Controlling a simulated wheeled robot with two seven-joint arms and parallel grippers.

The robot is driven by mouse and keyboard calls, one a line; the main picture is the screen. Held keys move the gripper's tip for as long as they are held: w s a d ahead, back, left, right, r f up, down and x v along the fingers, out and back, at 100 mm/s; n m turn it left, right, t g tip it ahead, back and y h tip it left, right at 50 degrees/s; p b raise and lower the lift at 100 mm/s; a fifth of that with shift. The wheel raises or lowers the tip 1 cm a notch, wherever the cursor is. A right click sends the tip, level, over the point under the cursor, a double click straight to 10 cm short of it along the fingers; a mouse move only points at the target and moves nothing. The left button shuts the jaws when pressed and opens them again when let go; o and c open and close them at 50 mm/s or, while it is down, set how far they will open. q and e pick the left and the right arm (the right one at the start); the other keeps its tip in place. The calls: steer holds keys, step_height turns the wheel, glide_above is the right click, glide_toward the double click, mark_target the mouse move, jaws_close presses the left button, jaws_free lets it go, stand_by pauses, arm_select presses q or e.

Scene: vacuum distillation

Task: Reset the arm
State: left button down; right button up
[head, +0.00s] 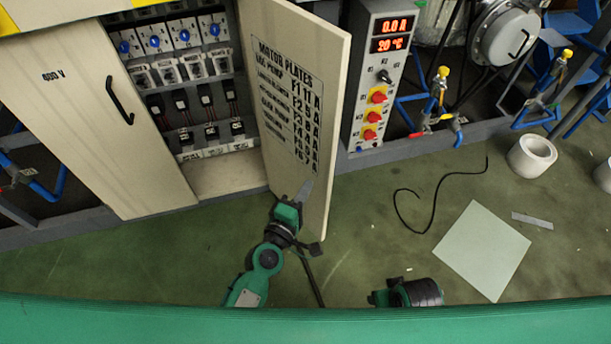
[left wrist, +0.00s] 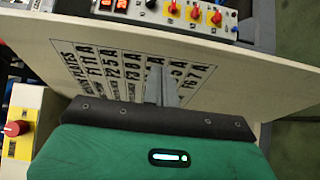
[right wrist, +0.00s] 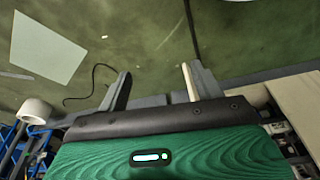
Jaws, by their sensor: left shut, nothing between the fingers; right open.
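My left gripper (head: 305,190) is in front of the open cabinet door (head: 335,130), which carries the printed "MOTOR PLATES" list (head: 285,95). In the left wrist view its fingers (left wrist: 160,86) are together and empty, over the printed face of the door (left wrist: 220,68); I cannot tell if they touch it. My right arm (head: 410,293) shows low at centre right in the head view, its fingers not clear there. In the right wrist view the right gripper (right wrist: 156,84) has its fingers apart, with nothing between them, above the green floor.
The open cabinet (head: 220,178) holds breakers and fuses. A control panel (head: 375,75) with red displays stands right of the door. A black cable (head: 432,205), a pale square sheet (head: 482,250) and a white cylinder (head: 531,156) are on the floor. Pipes and valves line the back.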

arm_select(q)
steer(key=shift+s+a, duration=0.1)
steer(key=shift+s, duration=1.75)
arm_select(e)
steer(key=shift+w+r, duration=0.25)
steer(key=shift+r, duration=0.2)
